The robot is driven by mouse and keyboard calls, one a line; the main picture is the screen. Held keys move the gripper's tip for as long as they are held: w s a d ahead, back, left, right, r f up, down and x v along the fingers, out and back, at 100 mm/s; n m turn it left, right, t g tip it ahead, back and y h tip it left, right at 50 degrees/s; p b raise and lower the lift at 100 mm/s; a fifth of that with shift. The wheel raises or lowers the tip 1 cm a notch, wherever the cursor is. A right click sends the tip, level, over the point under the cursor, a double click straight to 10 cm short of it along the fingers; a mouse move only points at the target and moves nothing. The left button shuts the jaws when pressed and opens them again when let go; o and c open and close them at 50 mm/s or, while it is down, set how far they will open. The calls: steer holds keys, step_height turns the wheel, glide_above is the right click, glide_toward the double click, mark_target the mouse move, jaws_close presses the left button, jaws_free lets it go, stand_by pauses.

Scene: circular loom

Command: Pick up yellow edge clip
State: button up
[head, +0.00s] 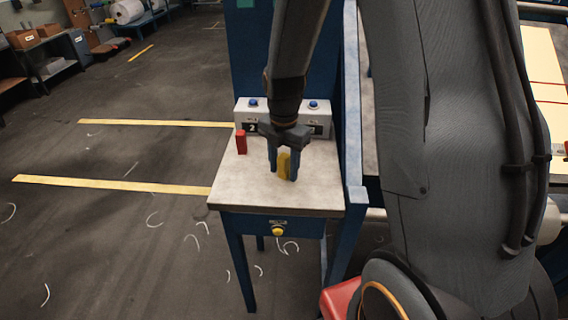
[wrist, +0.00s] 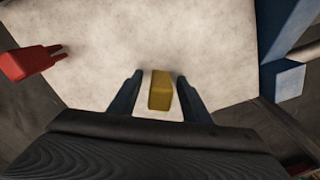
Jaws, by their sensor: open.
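The yellow edge clip (head: 284,165) stands on the pale top of a small blue table (head: 315,185). In the wrist view the yellow edge clip (wrist: 160,90) sits between the two blue fingers of my gripper (wrist: 158,92), with a gap on each side. In the head view my gripper (head: 281,170) points down at the table, and one finger stands on the left of the clip. The fingers are apart and not closed on it. The clip's far side is hidden.
A red clip (head: 241,142) stands on the tabletop to the left, and it also shows in the wrist view (wrist: 26,63). A grey box with blue buttons (head: 247,105) stands at the table's back. A blue post (head: 352,120) runs along the right edge. The front left tabletop is clear.

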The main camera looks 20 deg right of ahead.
jaws_close()
steer(key=shift+r, duration=0.1)
steer(key=shift+r+b, duration=1.2)
steer(key=shift+r, duration=3.75)
